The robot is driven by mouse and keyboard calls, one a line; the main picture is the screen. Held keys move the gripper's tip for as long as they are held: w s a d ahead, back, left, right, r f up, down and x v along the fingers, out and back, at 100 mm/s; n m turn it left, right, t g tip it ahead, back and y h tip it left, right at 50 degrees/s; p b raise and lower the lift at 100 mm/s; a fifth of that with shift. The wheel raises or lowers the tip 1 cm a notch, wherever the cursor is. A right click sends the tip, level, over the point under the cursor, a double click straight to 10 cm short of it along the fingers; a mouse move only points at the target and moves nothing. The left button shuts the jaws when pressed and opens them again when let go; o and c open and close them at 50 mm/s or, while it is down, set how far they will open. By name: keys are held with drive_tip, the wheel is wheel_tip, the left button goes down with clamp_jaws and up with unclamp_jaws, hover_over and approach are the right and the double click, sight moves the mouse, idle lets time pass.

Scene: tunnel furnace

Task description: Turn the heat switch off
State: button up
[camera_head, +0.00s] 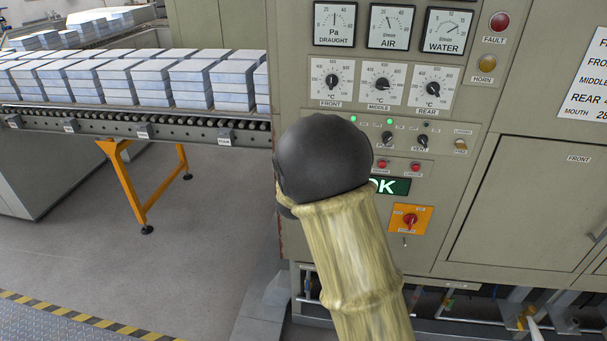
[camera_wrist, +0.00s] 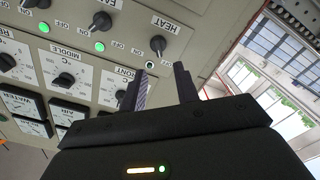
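The heat switch (camera_wrist: 158,44) is a dark rotary knob under the label HEAT in the wrist view, with ON and OFF marks beside it. Its pointer setting is too small to tell. A small lamp (camera_wrist: 150,65) beside it looks pale with a dark ring. My gripper (camera_wrist: 161,68) has its two black fingers spread apart, with nothing between them. The fingertips show just below the switch in the picture, apparently without touching it. In the head view my arm hides the heat switch and the gripper.
Fan knob (camera_wrist: 100,22) sits beside the heat switch; the front temperature dial (camera_wrist: 121,96) is partly behind a finger. In the head view, a conveyor (camera_head: 140,124) with stacked blocks stands left of the panel (camera_head: 470,130). An orange-plated main switch (camera_head: 410,220) lies lower down.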

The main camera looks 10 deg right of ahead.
drive_tip(key=b+v, duration=0.2)
drive_tip(key=v, duration=0.7)
drive_tip(key=shift+s, duration=0.15)
drive_tip(key=s+d+f+m+g+y, duration=0.1)
drive_tip(key=s+f+g+y, duration=0.5)
drive_tip(key=f, duration=0.4)
drive_tip(key=s+d+f+m+g, duration=0.1)
drive_tip(key=s+g, duration=0.2)
drive_tip(key=s, duration=0.3)
drive_tip(key=s+d+f+g, duration=0.2)
drive_tip(key=s, duration=0.4)
drive_tip(key=s+d+f+m+g, duration=0.1)
drive_tip(key=s+f+g, duration=0.1)
drive_tip(key=s, duration=0.4)
drive_tip(key=shift+d+f+m+g, duration=0.25)
drive_tip(key=shift+d+m+g, duration=0.1)
drive_tip(key=shift+g, duration=0.45)
drive_tip(key=shift+s, duration=0.2)
drive_tip(key=shift+w, duration=0.1)
